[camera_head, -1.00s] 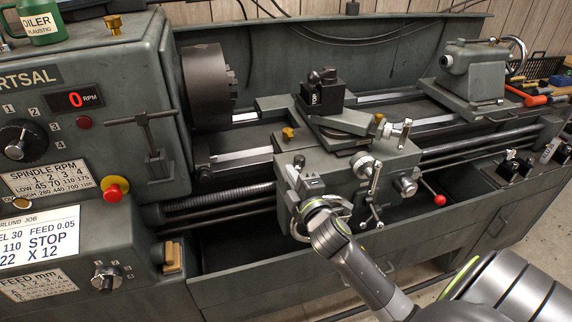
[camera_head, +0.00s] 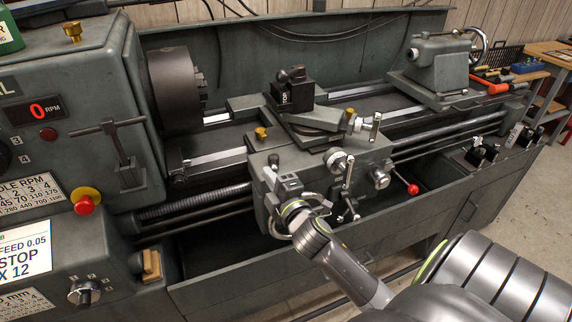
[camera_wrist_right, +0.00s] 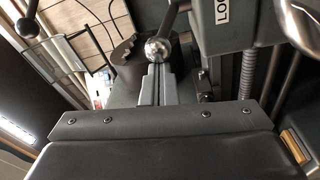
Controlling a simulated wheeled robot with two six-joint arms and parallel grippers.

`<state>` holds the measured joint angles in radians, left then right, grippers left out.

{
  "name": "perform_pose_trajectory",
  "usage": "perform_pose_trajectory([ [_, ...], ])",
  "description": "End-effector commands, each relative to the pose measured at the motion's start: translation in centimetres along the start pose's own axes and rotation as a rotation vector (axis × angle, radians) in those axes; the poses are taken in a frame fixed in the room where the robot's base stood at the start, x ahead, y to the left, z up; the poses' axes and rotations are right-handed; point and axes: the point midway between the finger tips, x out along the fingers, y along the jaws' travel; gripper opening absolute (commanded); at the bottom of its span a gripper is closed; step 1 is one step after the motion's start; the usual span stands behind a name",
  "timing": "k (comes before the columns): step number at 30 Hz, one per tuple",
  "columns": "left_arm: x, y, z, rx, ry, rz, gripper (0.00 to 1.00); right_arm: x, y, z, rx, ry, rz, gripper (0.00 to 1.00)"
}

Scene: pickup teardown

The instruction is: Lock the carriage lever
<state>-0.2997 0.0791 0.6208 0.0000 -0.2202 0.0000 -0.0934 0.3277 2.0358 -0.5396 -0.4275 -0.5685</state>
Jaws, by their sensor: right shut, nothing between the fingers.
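The lathe carriage (camera_head: 309,156) stands mid-bed in the head view. A short lever with a dark ball end (camera_head: 274,160) stands at its front left, beside my right gripper (camera_head: 286,183). The gripper is shut and empty at the apron's upper left; its fingertips are hard to make out. The right wrist view shows a lever with a silver ball (camera_wrist_right: 157,48) near a plate with a partly cut-off label starting "LO" (camera_wrist_right: 222,12). I cannot tell which lever the two views share, or whether the gripper touches it. My left gripper is not in view.
The chuck (camera_head: 176,88) is left of the carriage and the tailstock (camera_head: 436,70) is right. A red-knobbed lever (camera_head: 413,189) and crank handles (camera_head: 347,187) stick out from the apron. A dark bolted slab (camera_wrist_right: 150,122) fills the lower wrist view.

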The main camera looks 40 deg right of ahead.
Motion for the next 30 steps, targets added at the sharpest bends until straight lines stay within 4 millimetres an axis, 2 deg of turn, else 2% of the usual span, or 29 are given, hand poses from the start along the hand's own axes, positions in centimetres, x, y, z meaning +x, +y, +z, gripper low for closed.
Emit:
perform_pose_trajectory([
  [18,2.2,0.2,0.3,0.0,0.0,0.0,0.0,-12.2,-0.4,0.0,0.0,-0.003,-0.005,0.0],
  [24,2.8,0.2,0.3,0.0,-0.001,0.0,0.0,-15.1,-0.3,0.0,0.001,-0.002,-0.004,0.0],
  [30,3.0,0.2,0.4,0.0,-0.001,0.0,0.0,-16.4,-0.1,-0.1,-0.001,0.0,-0.002,0.0],
])
